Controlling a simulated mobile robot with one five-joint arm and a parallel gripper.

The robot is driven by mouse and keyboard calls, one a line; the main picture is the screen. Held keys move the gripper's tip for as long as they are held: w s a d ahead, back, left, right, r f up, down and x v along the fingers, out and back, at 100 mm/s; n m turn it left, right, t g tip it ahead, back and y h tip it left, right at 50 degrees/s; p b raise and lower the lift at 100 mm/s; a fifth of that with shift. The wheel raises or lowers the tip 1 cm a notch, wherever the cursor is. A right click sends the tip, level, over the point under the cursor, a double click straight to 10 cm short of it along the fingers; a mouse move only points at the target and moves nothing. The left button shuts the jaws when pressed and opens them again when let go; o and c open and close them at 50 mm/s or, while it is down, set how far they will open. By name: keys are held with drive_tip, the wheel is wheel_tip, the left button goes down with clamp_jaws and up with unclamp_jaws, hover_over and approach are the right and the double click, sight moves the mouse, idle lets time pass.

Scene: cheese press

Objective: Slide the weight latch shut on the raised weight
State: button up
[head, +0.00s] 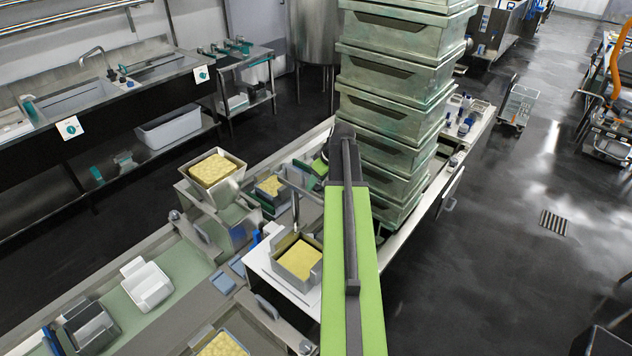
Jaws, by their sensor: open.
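My green and dark arm (352,270) reaches up from the bottom edge over the middle of the bench. Its far end stops in front of the stacked crates. I cannot make out my gripper's fingers; the arm hides that area. A thin grey post with a slanting bar (296,205) stands just left of my arm, behind a square metal mould holding yellow curd (301,259). This looks like part of the press. The raised weight and its latch cannot be picked out; they may be behind my arm.
A tall stack of green crates (385,105) stands behind my arm. More curd shows in a mould on a metal stand (210,169) at left. A white container (147,284) lies on the front-left bench. Sinks (75,97) line the back left. The floor at right (500,260) is mostly clear.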

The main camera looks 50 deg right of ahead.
drive_tip(key=p+v, duration=1.6)
drive_tip(key=v, duration=0.1)
drive_tip(key=shift+r, duration=0.25)
